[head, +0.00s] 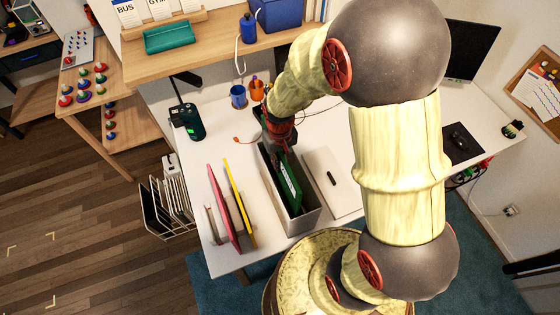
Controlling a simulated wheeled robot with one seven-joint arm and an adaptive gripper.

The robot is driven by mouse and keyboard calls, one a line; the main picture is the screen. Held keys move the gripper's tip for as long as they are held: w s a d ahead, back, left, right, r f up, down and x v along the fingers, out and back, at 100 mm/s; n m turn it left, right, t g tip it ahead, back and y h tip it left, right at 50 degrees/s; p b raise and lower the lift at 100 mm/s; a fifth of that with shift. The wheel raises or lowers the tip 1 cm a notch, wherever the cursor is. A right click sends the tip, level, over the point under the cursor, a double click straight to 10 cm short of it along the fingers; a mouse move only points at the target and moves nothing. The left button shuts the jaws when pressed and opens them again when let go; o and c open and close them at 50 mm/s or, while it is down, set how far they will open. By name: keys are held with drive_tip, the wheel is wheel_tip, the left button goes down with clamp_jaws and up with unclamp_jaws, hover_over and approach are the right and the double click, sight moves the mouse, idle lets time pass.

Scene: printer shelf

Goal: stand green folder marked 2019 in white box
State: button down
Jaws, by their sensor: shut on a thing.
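The green folder (289,187) is inside the white box (305,221) on the white desk, tilted a little along the box's length, with a pale label on its side. The writing on the label is too small to read. My gripper (284,157) is at the far end of the box, shut on the top edge of the folder. The fingers are small and dark here, and my arm links cover part of the view. The folder's lower part is hidden by the box walls.
A pink folder (223,208) and a yellow folder (240,203) stand left of the box. A closed laptop (335,182) with a dark object on it lies close on the right. Pen cups (238,96) stand behind. A wooden shelf (215,32) overhangs the desk's back.

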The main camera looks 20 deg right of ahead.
sight(280, 180)
drive_tip(key=shift+f+b, duration=4.2)
drive_tip(key=shift+f, duration=2)
idle(0.5)
drive_tip(key=c, duration=1.9)
unclamp_jaws()
drive_tip(key=shift+o, duration=1.3)
drive_tip(key=o, duration=0.3)
